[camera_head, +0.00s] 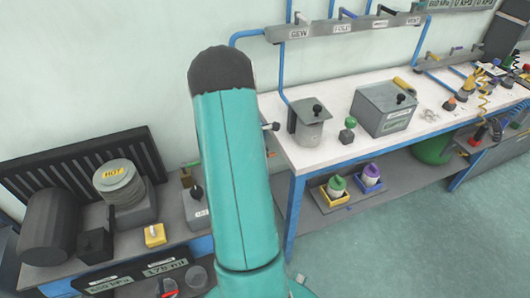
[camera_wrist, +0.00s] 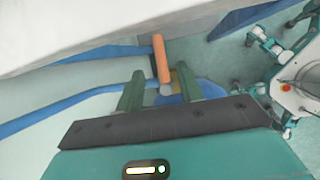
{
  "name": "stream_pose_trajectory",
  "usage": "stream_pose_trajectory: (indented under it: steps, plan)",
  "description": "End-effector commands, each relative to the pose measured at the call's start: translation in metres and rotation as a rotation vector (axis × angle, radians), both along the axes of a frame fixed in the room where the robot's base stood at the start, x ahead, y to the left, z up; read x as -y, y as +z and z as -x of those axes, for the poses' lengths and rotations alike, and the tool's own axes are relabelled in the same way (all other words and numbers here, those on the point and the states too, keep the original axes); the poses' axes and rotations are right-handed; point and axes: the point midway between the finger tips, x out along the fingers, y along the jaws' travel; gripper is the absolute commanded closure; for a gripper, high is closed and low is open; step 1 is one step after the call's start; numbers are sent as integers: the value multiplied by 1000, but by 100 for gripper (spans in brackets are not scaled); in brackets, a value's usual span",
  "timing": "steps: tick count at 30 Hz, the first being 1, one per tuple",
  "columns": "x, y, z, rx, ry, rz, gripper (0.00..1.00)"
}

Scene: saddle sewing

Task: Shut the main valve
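In the wrist view, an orange bar-shaped handle (camera_wrist: 160,58) with a round grey end stands by blue pipes; it looks like a valve lever, but I see no label on it. My gripper (camera_wrist: 160,76) is open, its two green fingers apart on either side of the handle's lower end. I see a gap at each finger, and contact cannot be made out.
A white workbench (camera_head: 328,150) with a grey box (camera_head: 385,108) and canister (camera_head: 310,125) stands at right. Above it runs a labelled grey rail (camera_head: 345,28) with small levers and blue pipes. A hot stack (camera_head: 120,183) and dark cylinder (camera_head: 48,228) are at left. Floor at lower right is clear.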

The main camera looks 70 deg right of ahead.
Motion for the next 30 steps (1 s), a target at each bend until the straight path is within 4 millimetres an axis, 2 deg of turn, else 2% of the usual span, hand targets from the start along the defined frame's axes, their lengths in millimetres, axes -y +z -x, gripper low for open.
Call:
stream_pose_trajectory:
  steps: [1, 6, 12, 17, 30]
  plan:
    - [-4, 12, -3, 4, 1, 3, 63]
    - [-19, 46, -8, 4, 3, 3, 63]
    - [-33, 75, -12, 2, 0, 2, 63]
    - [-37, 84, -13, 2, 2, 1, 63]
    - [-38, 84, -13, 1, 1, 0, 63]
